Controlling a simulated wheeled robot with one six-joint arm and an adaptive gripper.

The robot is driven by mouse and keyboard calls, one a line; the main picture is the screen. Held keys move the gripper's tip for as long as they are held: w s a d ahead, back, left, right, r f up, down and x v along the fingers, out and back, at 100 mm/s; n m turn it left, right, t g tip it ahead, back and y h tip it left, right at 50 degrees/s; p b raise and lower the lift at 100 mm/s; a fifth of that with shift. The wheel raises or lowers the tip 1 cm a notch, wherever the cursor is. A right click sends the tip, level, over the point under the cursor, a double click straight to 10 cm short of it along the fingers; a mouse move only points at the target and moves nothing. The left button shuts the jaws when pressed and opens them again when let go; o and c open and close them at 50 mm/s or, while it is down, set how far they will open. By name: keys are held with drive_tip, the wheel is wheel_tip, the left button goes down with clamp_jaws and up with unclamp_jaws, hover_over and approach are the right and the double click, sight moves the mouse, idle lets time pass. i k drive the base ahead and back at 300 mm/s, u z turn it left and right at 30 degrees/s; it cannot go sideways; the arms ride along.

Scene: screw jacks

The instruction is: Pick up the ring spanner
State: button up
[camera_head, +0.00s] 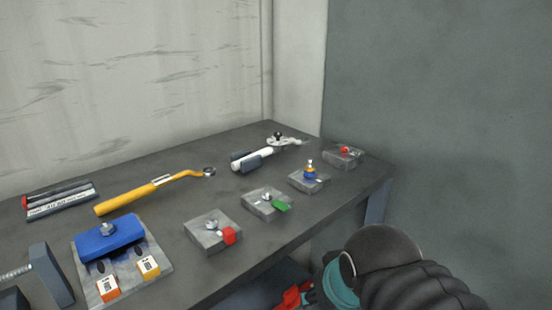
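The ring spanner (150,191) lies on the dark grey bench top, left of centre. It has a thick yellow-orange handle with a white label, and a bent neck that ends in a grey ring (208,172) on the right. It lies free of any gripper. My black arm with a teal band shows at the bottom right, in front of the bench edge. Red and dark parts beside the teal band, at the bottom edge, may belong to my gripper. No fingertips can be made out.
In front of the spanner stand a blue clamp block (108,237) and a grey block with a red tag (213,232). More blocks (266,204) run along the front edge. A white-handled tool (252,159) lies to the right. A marker tray (60,201) lies left. Walls stand behind.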

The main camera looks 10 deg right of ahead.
sight(105, 208)
drive_tip(key=z, duration=1.7)
drive_tip(key=k, duration=1.8)
drive_tip(key=u, duration=1.2)
